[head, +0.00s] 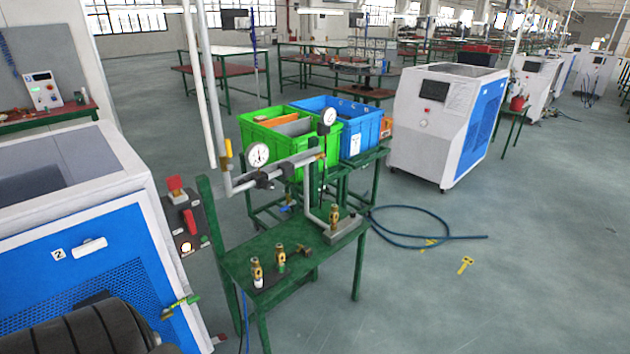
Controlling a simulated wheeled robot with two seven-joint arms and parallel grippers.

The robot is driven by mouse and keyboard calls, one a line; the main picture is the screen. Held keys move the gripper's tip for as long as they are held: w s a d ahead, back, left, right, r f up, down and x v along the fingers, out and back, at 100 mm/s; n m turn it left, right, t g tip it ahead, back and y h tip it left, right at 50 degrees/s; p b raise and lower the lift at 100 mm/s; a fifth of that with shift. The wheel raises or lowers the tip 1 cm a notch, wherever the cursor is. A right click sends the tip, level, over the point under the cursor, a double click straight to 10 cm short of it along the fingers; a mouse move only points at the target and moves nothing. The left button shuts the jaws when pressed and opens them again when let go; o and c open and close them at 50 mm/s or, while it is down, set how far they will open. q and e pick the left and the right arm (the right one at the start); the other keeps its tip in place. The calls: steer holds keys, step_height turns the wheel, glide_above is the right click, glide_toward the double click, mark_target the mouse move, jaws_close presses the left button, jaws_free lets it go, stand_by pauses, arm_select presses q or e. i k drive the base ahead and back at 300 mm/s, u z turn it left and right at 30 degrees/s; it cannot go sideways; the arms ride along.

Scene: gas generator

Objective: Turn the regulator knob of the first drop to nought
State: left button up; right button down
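A grey pipe with dark regulator-like fittings (264,181) runs above a green stand (290,262) near the middle of the head view. A round white gauge (257,155) sits at its left part and a second gauge (327,117) at its right, higher part. Their readings are too small to tell. A yellow valve handle (228,148) is on the upright pipe at left. No knob's setting can be read, and I cannot tell which fitting belongs to the first drop. Neither of my grippers is in view.
Brass fittings (256,273) stand on the green stand. Green (290,135) and blue (360,128) crates are behind it. A white-blue machine (75,225) is close at left, another (445,125) at back right. A blue hose (430,236) and yellow piece (465,264) lie on open floor.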

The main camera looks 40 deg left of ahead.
mark_target(268, 186)
steer(key=z, duration=0.15)
steer(key=i, duration=0.75)
steer(key=u, duration=0.55)
steer(key=i, duration=0.45)
steer(key=u, duration=0.5)
